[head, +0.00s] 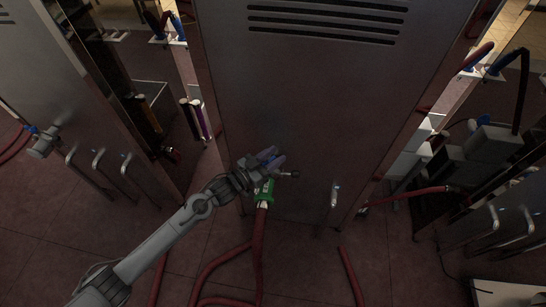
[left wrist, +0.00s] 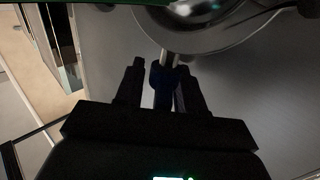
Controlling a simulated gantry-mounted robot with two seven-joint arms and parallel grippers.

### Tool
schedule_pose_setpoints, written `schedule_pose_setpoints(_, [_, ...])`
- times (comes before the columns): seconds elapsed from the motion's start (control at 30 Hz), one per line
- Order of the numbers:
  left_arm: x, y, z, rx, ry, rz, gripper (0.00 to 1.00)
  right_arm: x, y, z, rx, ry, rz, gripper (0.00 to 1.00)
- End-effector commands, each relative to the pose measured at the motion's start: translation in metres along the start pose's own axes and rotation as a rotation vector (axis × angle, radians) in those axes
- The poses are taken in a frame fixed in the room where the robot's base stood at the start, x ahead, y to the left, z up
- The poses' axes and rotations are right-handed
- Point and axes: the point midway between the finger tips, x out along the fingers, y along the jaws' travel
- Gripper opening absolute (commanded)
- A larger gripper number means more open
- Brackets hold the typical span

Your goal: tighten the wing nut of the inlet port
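My left gripper (head: 270,158) is at the front of the grey cabinet, just above a green fitting (head: 265,190) with a red hose hanging from it. In the left wrist view its two dark fingers (left wrist: 163,82) are apart. A blue part (left wrist: 157,78), seemingly the wing nut, stands between them, with narrow gaps at its sides. A bare metal rod (left wrist: 168,58) runs from it to a rounded, shiny metal part (left wrist: 195,12). In the head view the gripper covers most of the inlet port. My right gripper is not seen.
Red hoses (head: 205,272) lie on the tiled floor below. Other cabinets with metal handles (head: 98,158) stand left and right.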

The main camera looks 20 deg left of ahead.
Motion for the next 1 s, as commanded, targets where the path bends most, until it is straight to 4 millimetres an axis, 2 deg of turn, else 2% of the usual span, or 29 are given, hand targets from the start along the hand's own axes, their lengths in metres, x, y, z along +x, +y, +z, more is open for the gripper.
schedule_pose_setpoints(0.07, [-0.0001,0.0002,0.0001,0.000,0.000,0.000,0.37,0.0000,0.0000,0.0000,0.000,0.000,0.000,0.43])
schedule_pose_setpoints(0.3, [-0.0003,0.0002,0.0001,0.000,0.000,0.000,0.00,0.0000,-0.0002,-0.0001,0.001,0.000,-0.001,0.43])
schedule_pose_setpoints(0.67, [-0.0003,0.0003,-0.0004,0.001,0.001,0.032,0.00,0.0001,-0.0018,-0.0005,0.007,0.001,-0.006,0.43])
schedule_pose_setpoints(1.0, [-0.0003,0.0021,0.0010,0.004,0.001,0.232,0.00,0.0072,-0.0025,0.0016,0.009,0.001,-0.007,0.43])
